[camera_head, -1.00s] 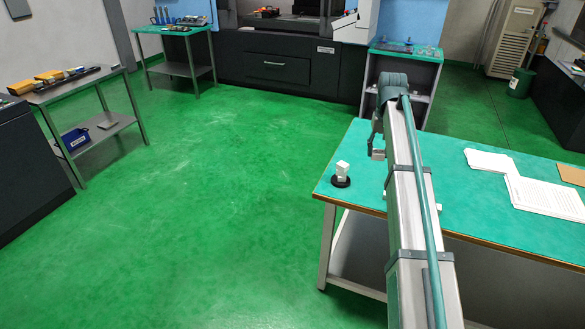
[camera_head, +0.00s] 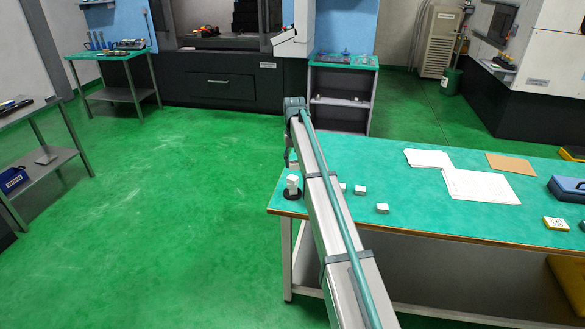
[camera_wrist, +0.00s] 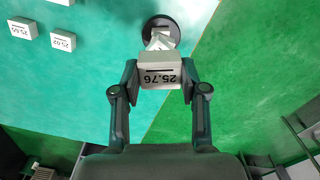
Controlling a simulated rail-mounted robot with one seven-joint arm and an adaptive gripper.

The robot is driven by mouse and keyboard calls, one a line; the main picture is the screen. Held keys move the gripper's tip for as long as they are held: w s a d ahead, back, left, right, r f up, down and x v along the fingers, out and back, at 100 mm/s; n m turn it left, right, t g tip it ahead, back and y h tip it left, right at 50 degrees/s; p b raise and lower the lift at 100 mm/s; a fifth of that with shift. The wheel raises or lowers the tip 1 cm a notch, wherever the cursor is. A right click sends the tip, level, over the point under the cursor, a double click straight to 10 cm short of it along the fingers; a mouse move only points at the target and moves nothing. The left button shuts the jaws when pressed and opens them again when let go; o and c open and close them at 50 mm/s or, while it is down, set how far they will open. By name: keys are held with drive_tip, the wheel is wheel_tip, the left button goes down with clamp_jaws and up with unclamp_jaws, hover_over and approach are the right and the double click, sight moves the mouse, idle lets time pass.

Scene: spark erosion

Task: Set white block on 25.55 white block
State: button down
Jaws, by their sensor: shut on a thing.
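My gripper (camera_wrist: 158,92) is shut on a white block (camera_wrist: 160,76) marked 25.76 in the wrist view. Beyond the held block, more white block surface (camera_wrist: 159,41) shows on a dark round base (camera_wrist: 151,23), turned at an angle and partly hidden. I cannot read a 25.55 label, nor tell whether the held block touches what is beneath. In the head view, white block material (camera_head: 292,181) stands on the dark base (camera_head: 289,194) at the green table's left corner, close below my gripper.
Loose white blocks (camera_head: 382,208) (camera_head: 360,189) lie on the green table (camera_head: 415,225) right of the base; two show in the wrist view (camera_wrist: 63,40) (camera_wrist: 23,29) with labels. Papers (camera_head: 480,186) and a blue case (camera_head: 568,188) lie farther right. The table edge is close to the base.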

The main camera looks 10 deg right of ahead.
sight(293, 177)
drive_tip(key=shift+w+f+p, duration=0.4)
drive_tip(key=shift+w+f, duration=0.9)
drive_tip(key=shift+f, duration=0.1)
drive_tip(key=shift+f+p, duration=0.35)
drive_tip(key=shift+f, duration=1.35)
drive_tip(key=shift+f, duration=0.1)
drive_tip(key=c, duration=0.6)
unclamp_jaws()
wheel_tip(293, 177, up, 12)
drive_tip(key=b, duration=0.2)
drive_tip(key=shift+b, duration=0.35)
